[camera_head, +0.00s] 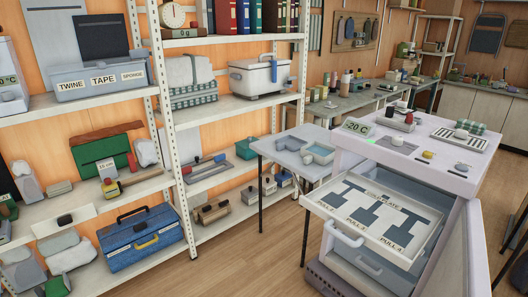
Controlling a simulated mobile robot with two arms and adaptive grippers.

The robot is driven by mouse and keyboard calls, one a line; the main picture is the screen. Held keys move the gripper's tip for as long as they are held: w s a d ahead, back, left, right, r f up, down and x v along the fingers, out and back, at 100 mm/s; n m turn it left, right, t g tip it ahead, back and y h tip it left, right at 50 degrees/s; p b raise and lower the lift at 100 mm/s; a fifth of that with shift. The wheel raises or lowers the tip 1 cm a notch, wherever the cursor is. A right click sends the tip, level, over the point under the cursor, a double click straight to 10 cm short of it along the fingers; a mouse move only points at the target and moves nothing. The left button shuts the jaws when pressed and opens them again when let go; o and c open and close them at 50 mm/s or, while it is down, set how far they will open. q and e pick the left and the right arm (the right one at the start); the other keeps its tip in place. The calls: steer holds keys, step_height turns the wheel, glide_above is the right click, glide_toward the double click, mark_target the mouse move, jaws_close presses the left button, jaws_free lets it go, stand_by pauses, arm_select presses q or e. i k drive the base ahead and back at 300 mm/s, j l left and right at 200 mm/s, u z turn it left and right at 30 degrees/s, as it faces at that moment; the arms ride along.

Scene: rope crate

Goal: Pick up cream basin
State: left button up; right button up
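I cannot single out a cream basin with certainty. A pale, shallow basin-like container (318,153) with a bluish-grey inside sits on the small grey table (268,151) in the middle of the view. Beside it on the left is a low, pale, rounded object (291,143) whose shape is too small to tell. A larger off-white box-shaped tub (258,80) with a blue part on its right side stands on the shelf behind. Neither of my grippers is in view.
A white cabinet (458,180) on the right has an open drawer (372,205) jutting toward the grey table. Crowded shelves (175,130) fill the left, with a blue toolbox (140,240) low down. Bare wooden floor (245,262) lies between them.

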mark_target(316, 152)
steer(key=i+j+z, duration=0.55)
steer(key=j+z, duration=0.25)
steer(key=l+z, duration=0.1)
steer(key=z, duration=0.2)
steer(key=i+j+z, duration=0.2)
steer(key=z, duration=0.2)
steer(key=i+j+z, duration=0.1)
steer(key=j+z, duration=0.3)
steer(key=i+j+z, duration=0.1)
steer(key=j+z, duration=0.7)
